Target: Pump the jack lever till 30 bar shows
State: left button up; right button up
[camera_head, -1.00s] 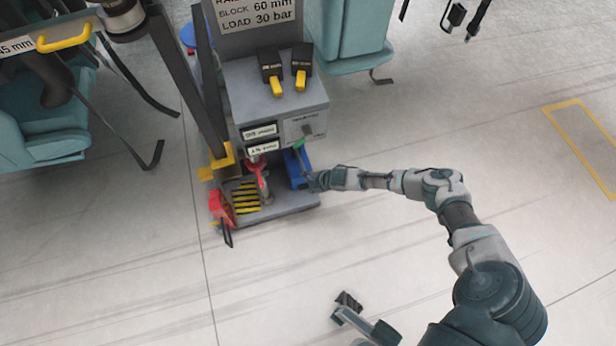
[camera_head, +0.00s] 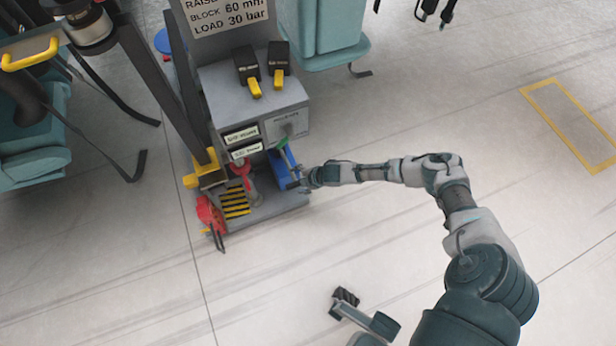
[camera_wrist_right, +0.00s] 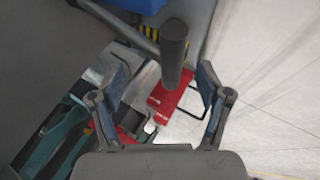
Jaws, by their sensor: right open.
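The blue jack pump (camera_head: 284,168) sits at the foot of the grey stand, with a green-tipped part (camera_head: 282,143) above it. My right gripper (camera_head: 308,178) is just right of the pump. In the right wrist view my right gripper (camera_wrist_right: 166,90) is open, and the dark grey lever grip (camera_wrist_right: 173,48) shows between and beyond its fingers, not clamped. The lever's bent tube (camera_wrist_right: 120,30) runs up left towards the blue pump (camera_wrist_right: 128,4). Dark jointed finger parts (camera_head: 346,298) at the bottom look like my left gripper; its opening is unclear. No pressure reading is legible.
The grey stand (camera_head: 262,108) carries two black-and-yellow switches and a sign reading BLOCK 60 mm, LOAD 30 bar (camera_head: 228,14). A red item (camera_head: 208,213) and a striped plate (camera_head: 235,205) are at its base. Teal seats (camera_head: 325,35) stand behind. Floor to the right is clear.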

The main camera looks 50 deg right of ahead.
jog(key=v, duration=0.8)
jog(key=shift+s+r, duration=0.2)
jog(key=shift+d, duration=0.15)
dwell(0.9)
